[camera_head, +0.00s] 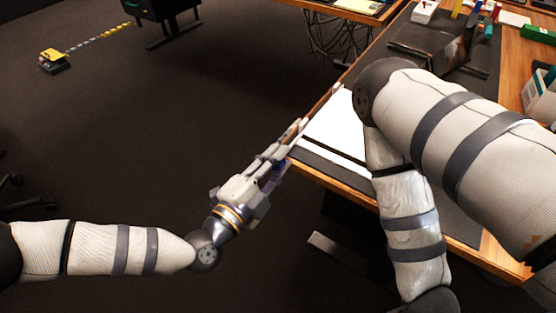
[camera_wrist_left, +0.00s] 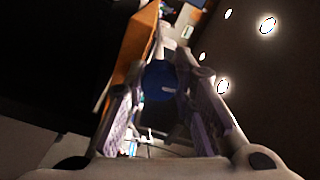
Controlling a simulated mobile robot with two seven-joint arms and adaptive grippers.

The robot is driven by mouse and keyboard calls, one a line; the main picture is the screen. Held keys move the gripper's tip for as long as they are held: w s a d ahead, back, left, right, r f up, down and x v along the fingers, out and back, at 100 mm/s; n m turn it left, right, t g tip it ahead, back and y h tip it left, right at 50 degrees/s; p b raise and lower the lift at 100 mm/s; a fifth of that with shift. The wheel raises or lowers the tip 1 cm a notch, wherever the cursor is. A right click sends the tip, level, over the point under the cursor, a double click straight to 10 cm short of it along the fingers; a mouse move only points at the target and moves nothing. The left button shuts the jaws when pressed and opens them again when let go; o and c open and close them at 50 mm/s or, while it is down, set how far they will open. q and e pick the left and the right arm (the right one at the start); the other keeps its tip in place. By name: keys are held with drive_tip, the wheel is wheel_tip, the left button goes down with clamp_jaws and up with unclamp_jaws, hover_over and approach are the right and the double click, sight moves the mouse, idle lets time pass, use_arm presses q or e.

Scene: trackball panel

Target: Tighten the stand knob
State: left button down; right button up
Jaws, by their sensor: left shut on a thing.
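My left gripper (camera_head: 290,138) reaches up and to the right, to the left edge of the desk. In the left wrist view my left gripper (camera_wrist_left: 163,62) has a finger on each side of a round dark blue knob (camera_wrist_left: 159,81) with a small pale mark, and is shut on it. In the head view the knob cannot be made out, and the stand is not clear. My right arm crosses the right side of the head view and bends down out of the bottom; its gripper is outside the picture.
A wooden desk (camera_head: 352,180) with a dark mat and a white flat surface (camera_head: 336,127) lies beside the left gripper. Dark equipment (camera_head: 447,48) and coloured items stand at the back. The floor (camera_head: 170,130) left of the desk is clear near the gripper; a yellow-topped object (camera_head: 54,57) stands far off.

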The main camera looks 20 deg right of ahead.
idle(0.4)
use_arm(q)
drive_tip(key=c, duration=1.3)
unclamp_jaws()
drive_tip(key=shift+c, duration=0.2)
drive_tip(key=v, duration=1.2)
